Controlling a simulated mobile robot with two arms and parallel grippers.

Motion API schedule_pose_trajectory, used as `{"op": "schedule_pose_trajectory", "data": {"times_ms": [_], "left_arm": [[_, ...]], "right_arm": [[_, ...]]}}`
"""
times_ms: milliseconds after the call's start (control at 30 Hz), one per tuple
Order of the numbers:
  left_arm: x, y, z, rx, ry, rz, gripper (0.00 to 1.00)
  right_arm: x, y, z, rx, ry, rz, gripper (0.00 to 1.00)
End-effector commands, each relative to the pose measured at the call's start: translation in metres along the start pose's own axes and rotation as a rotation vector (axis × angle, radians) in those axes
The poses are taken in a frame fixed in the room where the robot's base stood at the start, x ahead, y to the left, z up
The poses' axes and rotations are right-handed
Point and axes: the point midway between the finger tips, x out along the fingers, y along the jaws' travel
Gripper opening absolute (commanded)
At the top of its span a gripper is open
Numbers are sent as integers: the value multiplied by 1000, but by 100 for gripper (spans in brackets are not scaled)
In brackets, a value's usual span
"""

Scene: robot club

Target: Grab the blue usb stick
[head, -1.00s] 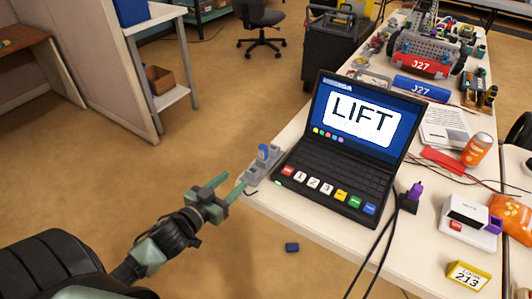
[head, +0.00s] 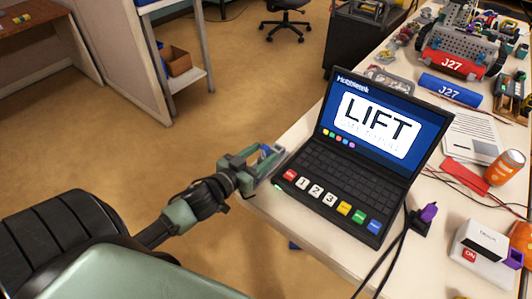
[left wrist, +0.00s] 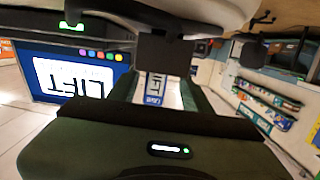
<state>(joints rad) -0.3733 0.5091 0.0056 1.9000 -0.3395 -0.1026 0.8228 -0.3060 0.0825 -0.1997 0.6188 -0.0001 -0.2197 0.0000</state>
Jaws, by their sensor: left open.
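The blue usb stick (head: 266,152) stands in a grey holder at the table's edge, left of the laptop (head: 340,165). My left gripper (head: 259,161) is open, its green fingers on either side of the stick, partly hiding it and the holder. In the left wrist view, the blue stick (left wrist: 155,88) with white lettering shows between the dark gripper parts. I cannot tell whether a finger touches it. My right gripper is not in view.
The laptop shows "LIFT" close to the gripper. A black hub with a purple stick (head: 428,212) and cables lies to its right. An orange can (head: 505,167) and white box (head: 485,245) stand farther right. Open floor (head: 130,150) lies to the left.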

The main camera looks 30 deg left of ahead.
Motion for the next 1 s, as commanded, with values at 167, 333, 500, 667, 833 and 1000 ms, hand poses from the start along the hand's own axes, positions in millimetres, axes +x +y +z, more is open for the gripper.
{"op": "schedule_pose_trajectory", "data": {"times_ms": [167, 333, 500, 667, 833, 1000], "left_arm": [[28, 5, 0, 0, 2, 0, 49], [41, 5, 1, 0, 0, 0, 49], [41, 5, 2, 0, 0, 0, 49], [41, 5, 2, 0, 0, 0, 16], [41, 5, 2, 0, 0, 0, 0], [41, 5, 1, 0, 0, 0, 0]], "right_arm": [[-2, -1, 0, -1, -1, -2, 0], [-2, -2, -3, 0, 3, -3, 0], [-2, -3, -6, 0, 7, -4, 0], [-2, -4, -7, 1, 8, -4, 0], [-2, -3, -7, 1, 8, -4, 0], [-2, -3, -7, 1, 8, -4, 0]]}}
